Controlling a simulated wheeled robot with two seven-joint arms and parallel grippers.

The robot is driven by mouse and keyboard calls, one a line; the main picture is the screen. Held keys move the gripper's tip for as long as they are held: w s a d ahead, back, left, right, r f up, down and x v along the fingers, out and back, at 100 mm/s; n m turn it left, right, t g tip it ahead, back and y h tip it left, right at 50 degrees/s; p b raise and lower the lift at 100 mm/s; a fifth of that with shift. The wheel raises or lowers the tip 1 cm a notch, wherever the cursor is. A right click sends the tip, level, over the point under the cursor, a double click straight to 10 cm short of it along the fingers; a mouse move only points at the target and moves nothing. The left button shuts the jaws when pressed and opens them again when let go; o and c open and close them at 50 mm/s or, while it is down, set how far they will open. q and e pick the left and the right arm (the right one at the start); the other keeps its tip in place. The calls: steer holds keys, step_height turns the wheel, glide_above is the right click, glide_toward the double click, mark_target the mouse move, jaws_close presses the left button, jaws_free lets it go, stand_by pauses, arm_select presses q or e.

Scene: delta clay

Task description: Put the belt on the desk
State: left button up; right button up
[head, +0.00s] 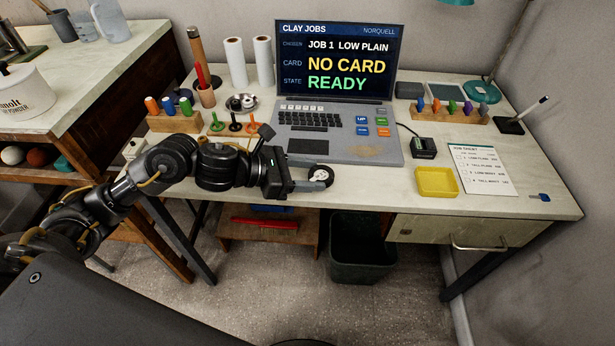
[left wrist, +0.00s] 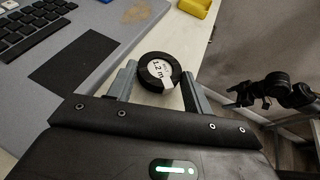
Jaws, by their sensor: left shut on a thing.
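The belt (head: 319,174) is a small black coil with a white round label. In the left wrist view the belt (left wrist: 147,78) shows its label, which reads "1.2 m". My left gripper (head: 312,178) is shut on it, with one grey finger on each side. It is held by the front edge of the pale desk (head: 365,196), just in front of the laptop. I cannot tell whether the coil touches the desk top. My right arm's dark end (left wrist: 272,92) shows at the right of the left wrist view, apart from the belt; its jaws are unclear.
The grey laptop (head: 350,149) stands behind the belt. A yellow tray (head: 436,182), a job sheet (head: 484,168) and a small blue item (head: 541,197) lie to the right. A dark bin (head: 362,250) stands below the front edge. Bare desk lies between laptop and yellow tray.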

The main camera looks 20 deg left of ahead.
arm_select(q)
steer(key=shift+f, duration=0.45)
arm_select(e)
steer(key=shift+s+r, duration=0.1)
steer(key=shift+r, duration=0.15)
arm_select(q)
steer(key=shift+f, duration=0.1)
steer(key=o, duration=1)
steer(key=shift+c, duration=0.2)
arm_select(e)
steer(key=shift+r, duration=0.3)
